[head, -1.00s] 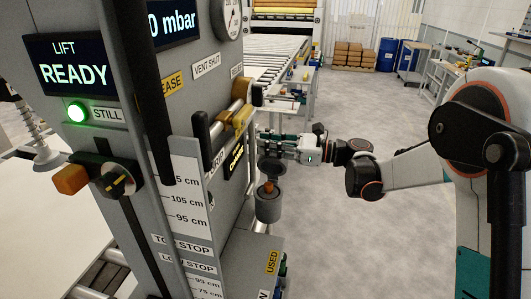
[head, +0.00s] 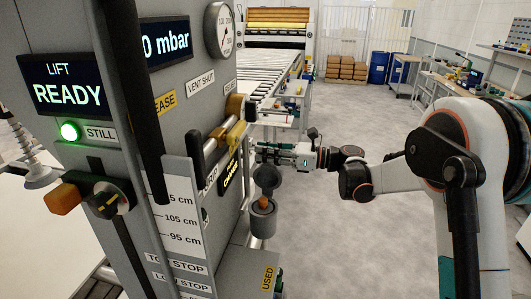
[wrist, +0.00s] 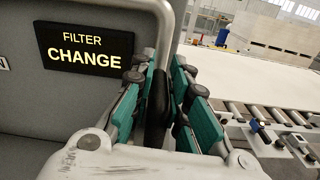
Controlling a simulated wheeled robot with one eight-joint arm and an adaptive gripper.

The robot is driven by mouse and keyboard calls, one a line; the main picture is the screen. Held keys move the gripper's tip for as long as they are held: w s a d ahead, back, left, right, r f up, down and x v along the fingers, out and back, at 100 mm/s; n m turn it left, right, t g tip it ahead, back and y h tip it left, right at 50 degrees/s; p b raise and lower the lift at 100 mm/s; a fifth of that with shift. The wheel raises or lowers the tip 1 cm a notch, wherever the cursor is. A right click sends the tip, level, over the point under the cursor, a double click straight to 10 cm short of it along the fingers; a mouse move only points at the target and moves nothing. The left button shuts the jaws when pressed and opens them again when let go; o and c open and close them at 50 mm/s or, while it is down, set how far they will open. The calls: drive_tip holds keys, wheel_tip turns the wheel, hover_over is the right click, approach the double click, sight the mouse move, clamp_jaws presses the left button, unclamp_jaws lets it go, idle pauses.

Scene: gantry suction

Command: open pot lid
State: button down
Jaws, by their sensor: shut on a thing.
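The pot (head: 263,220) is a small grey cup on the side of the grey machine in the head view. Its dark round lid (head: 267,176) stands raised above the mouth, and an orange-brown piece (head: 263,203) shows inside the opening. My gripper (head: 262,149) is just above the lid, beside the machine's side panel. In the wrist view my gripper (wrist: 160,105) has its green-padded fingers closed around a black upright grip (wrist: 157,95) on a bent grey rod (wrist: 166,30). Whether this grip joins the lid cannot be seen.
The machine panel (head: 85,30) stands close on the left, with a yellow-and-metal lever (head: 228,135) and a FILTER CHANGE display (wrist: 85,46). A roller conveyor (head: 275,75) runs behind. The grey floor (head: 345,240) to the right is open.

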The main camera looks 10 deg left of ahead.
drive_tip(key=c, duration=1.6)
unclamp_jaws()
drive_tip(key=shift+o, duration=0.2)
drive_tip(key=s+d, duration=0.1)
drive_tip(key=d, duration=1.1)
